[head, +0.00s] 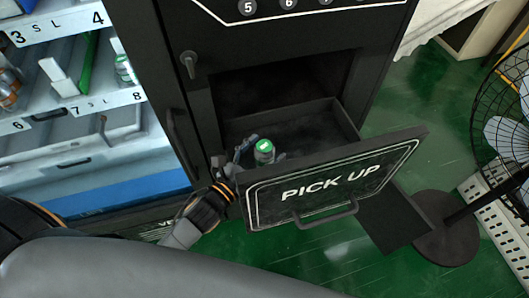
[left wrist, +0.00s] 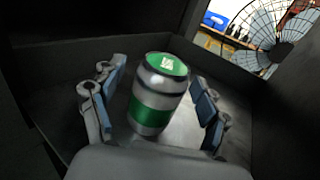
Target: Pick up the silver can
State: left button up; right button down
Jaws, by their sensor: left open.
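The silver can (head: 264,153) has a green top and a green band and stands in the open pick-up drawer (head: 345,115) of the black machine. In the left wrist view the can (left wrist: 158,92) stands between the two blue-padded fingers, slightly tilted in the picture. My left gripper (head: 258,152) reaches into the drawer from the left. It also shows in the left wrist view (left wrist: 155,105), open, with the fingers on either side of the can and visible gaps to it. My right gripper is in neither view.
The drawer front marked PICK UP (head: 332,183) and its handle (head: 325,215) stand before the can. Dark drawer walls surround the gripper. A shelf unit (head: 75,80) is at the left. A black fan (head: 500,115) stands at the right on green floor.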

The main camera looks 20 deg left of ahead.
pick_arm(q)
jog(key=c, duration=1.4)
